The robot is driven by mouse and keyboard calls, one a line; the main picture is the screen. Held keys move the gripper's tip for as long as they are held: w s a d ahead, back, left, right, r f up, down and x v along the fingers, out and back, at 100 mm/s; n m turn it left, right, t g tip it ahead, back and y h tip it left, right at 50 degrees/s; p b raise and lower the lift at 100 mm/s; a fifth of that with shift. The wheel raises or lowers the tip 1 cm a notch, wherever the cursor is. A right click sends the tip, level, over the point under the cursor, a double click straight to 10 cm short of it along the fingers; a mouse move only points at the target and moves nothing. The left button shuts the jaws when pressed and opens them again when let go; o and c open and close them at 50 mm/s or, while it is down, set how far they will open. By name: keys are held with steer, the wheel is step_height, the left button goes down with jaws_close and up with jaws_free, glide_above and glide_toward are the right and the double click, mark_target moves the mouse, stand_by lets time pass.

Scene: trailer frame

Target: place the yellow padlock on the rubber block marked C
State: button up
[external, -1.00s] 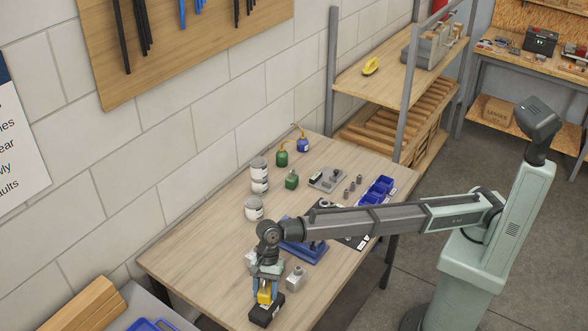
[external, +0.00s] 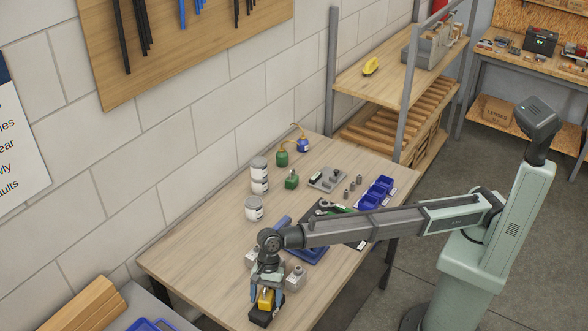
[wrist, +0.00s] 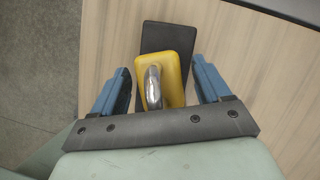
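The yellow padlock (wrist: 167,65) has a silver shackle and lies on a black rubber block (wrist: 168,35) in the wrist view. In the external view the padlock (external: 265,299) sits on top of the block (external: 262,317) at the table's near edge. No letter on the block can be read. My gripper (wrist: 164,85) is open, with a blue finger on each side of the padlock and a visible gap on both sides. In the external view my gripper (external: 267,293) is low over the block.
Small metal blocks (external: 296,277) stand close beside my gripper. The table's left part (external: 200,265) is clear.

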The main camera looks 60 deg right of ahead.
steer(key=v, duration=1.2)
steer(key=shift+r, duration=0.15)
